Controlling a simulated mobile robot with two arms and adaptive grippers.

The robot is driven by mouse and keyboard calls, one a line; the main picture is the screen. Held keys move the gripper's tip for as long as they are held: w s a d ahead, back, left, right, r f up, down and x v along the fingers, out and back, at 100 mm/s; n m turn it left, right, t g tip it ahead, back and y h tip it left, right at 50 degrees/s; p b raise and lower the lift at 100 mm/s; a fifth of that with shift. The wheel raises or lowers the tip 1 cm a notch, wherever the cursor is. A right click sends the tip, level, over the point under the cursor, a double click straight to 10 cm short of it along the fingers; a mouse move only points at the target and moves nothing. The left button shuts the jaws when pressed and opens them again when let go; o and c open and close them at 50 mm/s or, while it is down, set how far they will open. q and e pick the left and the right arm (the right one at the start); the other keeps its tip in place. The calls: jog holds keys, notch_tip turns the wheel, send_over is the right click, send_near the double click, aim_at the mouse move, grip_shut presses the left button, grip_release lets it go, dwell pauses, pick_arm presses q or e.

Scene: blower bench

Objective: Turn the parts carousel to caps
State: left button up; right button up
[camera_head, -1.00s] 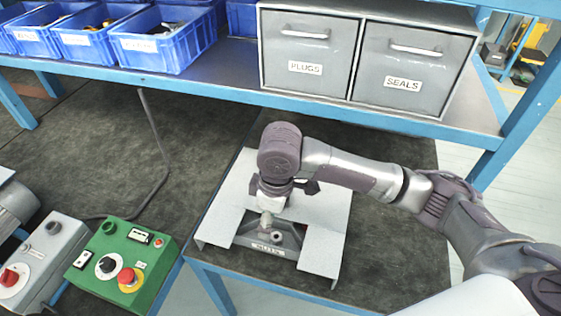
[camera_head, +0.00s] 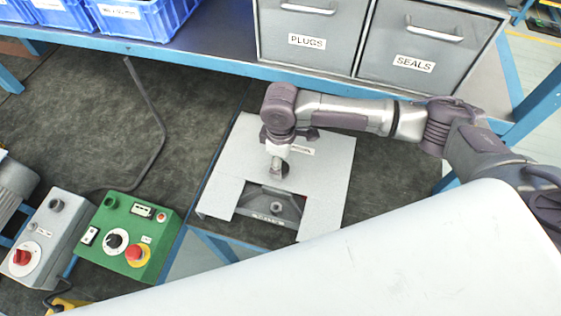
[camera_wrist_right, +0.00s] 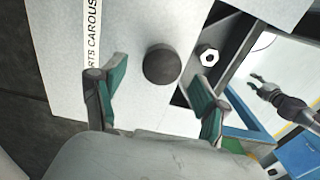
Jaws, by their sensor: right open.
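The parts carousel (camera_head: 225,165) is a light grey housing with a cut-out at its front. In the cut-out a dark compartment (camera_head: 262,205) shows a nut and a small label I cannot read clearly. The wrist view shows a bright hex nut (camera_wrist_right: 208,56) there. A dark round knob (camera_wrist_right: 162,64) stands on the cover beside the printed strip (camera_wrist_right: 91,40). My right gripper (camera_head: 277,170) points down over the cover. Its open fingers (camera_wrist_right: 157,108) are apart, with the knob between and beyond them, untouched. What seems my left gripper (camera_wrist_right: 258,84) shows far off, fingers spread.
A green control box (camera_head: 125,235) with a red button and a grey switch box (camera_head: 45,235) stand at left. Blue bins (camera_head: 150,15) and the PLUGS and SEALS drawers (camera_head: 410,45) stand on the shelf behind. Dark mat right of the carousel is clear.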

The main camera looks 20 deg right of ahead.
jog(key=shift+s+a+f, duration=0.1)
jog(key=shift+s+f, duration=0.1)
jog(key=shift+f, duration=0.75)
jog(key=shift+w+f, duration=0.1)
jog(key=shift+f, duration=0.3)
grip_shut()
